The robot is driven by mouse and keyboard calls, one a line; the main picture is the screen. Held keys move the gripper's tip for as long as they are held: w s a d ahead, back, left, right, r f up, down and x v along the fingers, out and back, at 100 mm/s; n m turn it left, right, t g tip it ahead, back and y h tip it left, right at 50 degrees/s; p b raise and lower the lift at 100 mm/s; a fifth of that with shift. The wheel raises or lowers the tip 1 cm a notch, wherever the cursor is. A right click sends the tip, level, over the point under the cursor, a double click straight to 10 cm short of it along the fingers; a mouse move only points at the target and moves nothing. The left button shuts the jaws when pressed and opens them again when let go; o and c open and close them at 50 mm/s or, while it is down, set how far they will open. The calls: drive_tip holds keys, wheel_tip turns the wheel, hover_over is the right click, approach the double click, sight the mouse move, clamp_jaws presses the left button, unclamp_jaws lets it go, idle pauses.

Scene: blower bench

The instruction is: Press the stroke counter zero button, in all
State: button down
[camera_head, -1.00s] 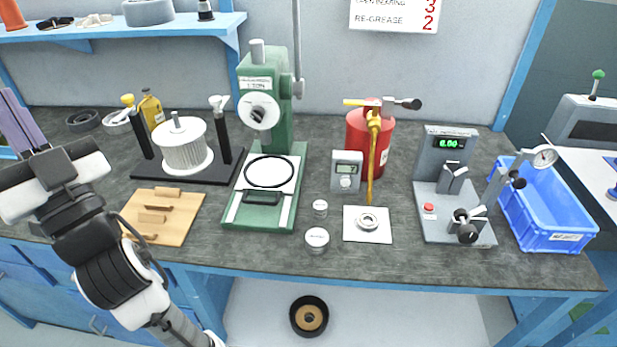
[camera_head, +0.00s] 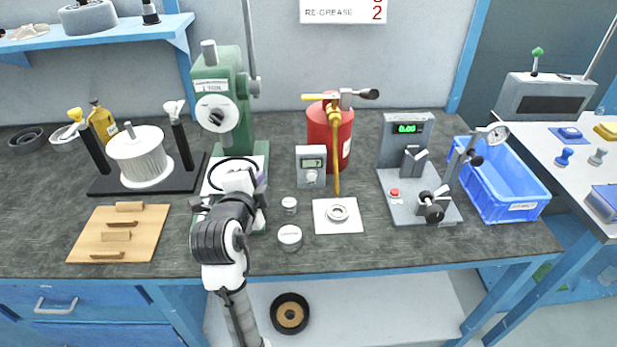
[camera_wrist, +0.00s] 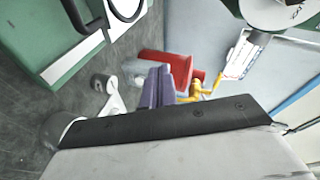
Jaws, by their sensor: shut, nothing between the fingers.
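The stroke counter (camera_head: 311,160) is a small grey box standing on the bench, between the green press and the red cylinder. Its display appears to read 7, and its round zero button (camera_head: 311,177) sits below the display. My gripper (camera_head: 260,177) is over the front of the press base, to the left of the counter and apart from it. Its purple fingers (camera_wrist: 158,88) are shut with nothing between them. In the wrist view they point toward the red cylinder; I cannot make out the counter clearly there.
The green press (camera_head: 222,105) stands behind my gripper. Two small round tins, one (camera_head: 289,237) nearer the edge, stand right of my wrist. A white plate with a ring (camera_head: 338,226) lies before the red cylinder (camera_head: 322,130). A grey gauge stand (camera_head: 400,160) is farther right.

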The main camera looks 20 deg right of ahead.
sight(312, 176)
drive_tip(key=s+d+f+m+g, duration=0.2)
drive_tip(key=d, duration=0.1)
drive_tip(key=s+d+f+m+g+h, duration=0.1)
drive_tip(key=s+d+f+m+g, duration=0.1)
drive_tip(key=d+f, duration=0.1)
drive_tip(key=s+d+f+m+g, duration=0.1)
drive_tip(key=s+d+f+m, duration=0.1)
drive_tip(key=d, duration=0.1)
drive_tip(key=shift+s+d+f+g+h, duration=0.2)
drive_tip(key=shift+d+f+g+h, duration=0.1)
drive_tip(key=shift+d+g+h, duration=0.1)
drive_tip(key=shift+w+d, duration=0.4)
drive_tip(key=shift+w, duration=1)
drive_tip(key=shift+w+d, duration=0.35)
drive_tip(key=shift+w, duration=1.1)
drive_tip(key=shift+w+d, duration=0.4)
drive_tip(key=shift+w, duration=1)
drive_tip(key=shift+w, duration=0.15)
drive_tip(key=shift+w+d, duration=0.1)
drive_tip(key=shift+w, duration=0.2)
drive_tip(key=shift+w+d, duration=0.1)
drive_tip(key=shift+w, duration=0.25)
drive_tip(key=shift+s, duration=0.1)
drive_tip(key=shift+s+a, duration=0.2)
drive_tip(key=shift+s, duration=0.5)
